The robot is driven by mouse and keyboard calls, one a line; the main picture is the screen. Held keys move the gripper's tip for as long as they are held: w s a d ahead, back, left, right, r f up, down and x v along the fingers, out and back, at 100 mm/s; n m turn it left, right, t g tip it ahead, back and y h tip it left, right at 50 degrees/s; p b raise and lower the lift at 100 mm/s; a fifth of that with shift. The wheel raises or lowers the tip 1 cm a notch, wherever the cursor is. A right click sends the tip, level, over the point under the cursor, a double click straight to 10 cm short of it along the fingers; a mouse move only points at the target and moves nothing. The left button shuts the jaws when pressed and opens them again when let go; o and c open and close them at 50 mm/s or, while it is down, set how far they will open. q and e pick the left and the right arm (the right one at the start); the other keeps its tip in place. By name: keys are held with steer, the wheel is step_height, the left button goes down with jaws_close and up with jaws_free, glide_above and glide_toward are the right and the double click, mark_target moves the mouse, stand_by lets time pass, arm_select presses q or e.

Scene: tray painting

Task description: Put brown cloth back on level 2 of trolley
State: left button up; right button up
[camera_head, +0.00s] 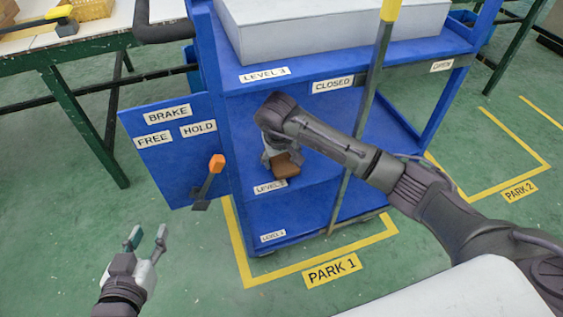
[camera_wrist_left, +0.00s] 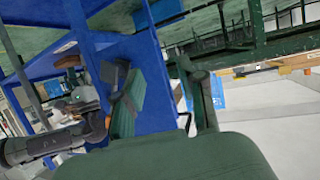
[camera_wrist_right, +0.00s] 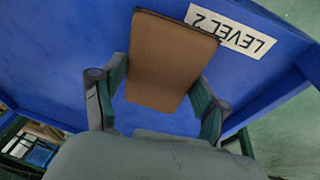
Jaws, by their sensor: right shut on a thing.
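The brown cloth (camera_head: 287,164) is a small folded block at the front edge of the trolley's level 2 shelf (camera_head: 315,180), just above the LEVEL 2 label. My right gripper (camera_head: 277,157) reaches into the trolley there. In the right wrist view the brown cloth (camera_wrist_right: 172,62) sits between the two fingers of my right gripper (camera_wrist_right: 160,95), over the blue shelf beside the LEVEL 2 label. Whether the cloth touches the shelf is hard to tell. My left gripper (camera_head: 147,240) is open and empty, low over the floor left of the trolley.
A blue brake panel (camera_head: 180,165) with an orange-knobbed lever (camera_head: 216,164) stands left of the shelves. A grey upright bar with a yellow top (camera_head: 369,95) crosses the trolley front. A grey box (camera_head: 335,28) sits on the top shelf. A green-legged table (camera_head: 70,110) is at the left.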

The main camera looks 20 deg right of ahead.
arm_select(q)
steer(key=shift+w+d+r+t, duration=0.15)
steer(key=shift+w+r+t, duration=0.15)
steer(key=shift+r, duration=0.2)
steer(key=shift+w+d+r+t, duration=0.1)
steer(key=shift+w+r+t, duration=0.05)
steer(key=shift+r+t, duration=0.3)
arm_select(e)
steer(key=shift+f, duration=0.65)
arm_select(q)
steer(key=shift+r+h, duration=0.15)
steer(key=shift+h, duration=0.15)
arm_select(e)
steer(key=shift+f, duration=0.1)
steer(key=o, duration=1.1)
arm_select(q)
steer(key=shift+w+r, duration=0.1)
steer(key=shift+r, duration=0.05)
